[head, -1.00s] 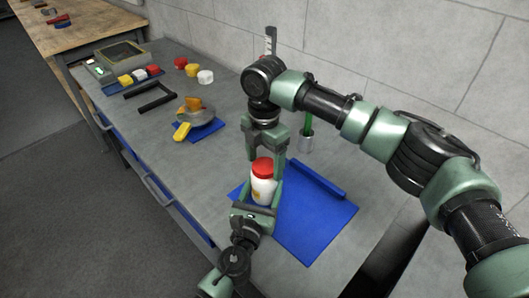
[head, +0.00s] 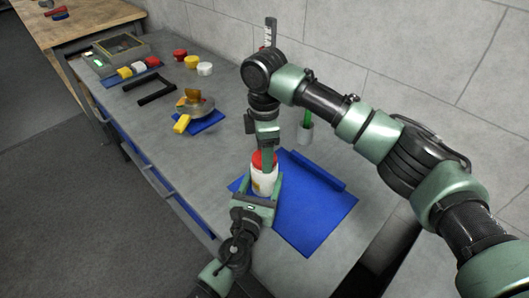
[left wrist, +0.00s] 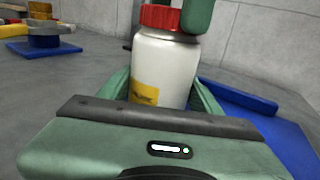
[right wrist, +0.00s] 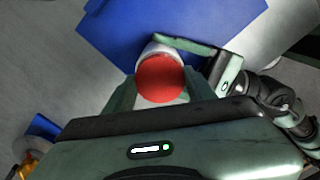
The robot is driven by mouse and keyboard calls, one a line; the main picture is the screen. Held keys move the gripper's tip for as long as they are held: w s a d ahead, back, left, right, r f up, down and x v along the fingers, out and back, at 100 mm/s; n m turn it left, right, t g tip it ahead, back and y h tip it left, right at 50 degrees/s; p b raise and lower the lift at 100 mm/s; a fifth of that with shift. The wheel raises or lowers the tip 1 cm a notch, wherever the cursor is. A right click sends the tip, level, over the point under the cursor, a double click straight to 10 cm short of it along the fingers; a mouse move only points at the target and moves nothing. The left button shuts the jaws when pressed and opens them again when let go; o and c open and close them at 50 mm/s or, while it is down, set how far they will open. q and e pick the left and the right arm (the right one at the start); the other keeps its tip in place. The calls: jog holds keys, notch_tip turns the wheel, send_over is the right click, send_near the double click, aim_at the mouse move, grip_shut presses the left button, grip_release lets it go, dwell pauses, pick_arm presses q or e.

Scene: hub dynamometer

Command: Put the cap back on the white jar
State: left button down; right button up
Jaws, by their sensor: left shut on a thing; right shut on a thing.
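The white jar (head: 264,184) with a yellow label stands upright at the edge of the blue mat on the bench. My left gripper (head: 262,192) is shut on its body from the near side; the jar also fills the middle of the left wrist view (left wrist: 162,70). The red cap (head: 257,160) sits on the jar's top, and no clear gap shows under it in the left wrist view (left wrist: 165,18). My right gripper (head: 268,158) points down from above and is shut on the cap, one finger hiding part of it. The right wrist view shows the round cap top (right wrist: 160,78).
The blue mat (head: 310,215) with a raised blue bar (head: 317,170) lies right of the jar. A grey cup (head: 305,134) with a green item stands behind. The wall rises behind the bench.

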jog(key=m, duration=1.4)
jog(key=o, duration=1.6)
notch_tip(320, 180, up, 12)
jog(key=shift+f, duration=0.1)
pick_arm(q)
jog(key=shift+c, duration=1.2)
grip_release()
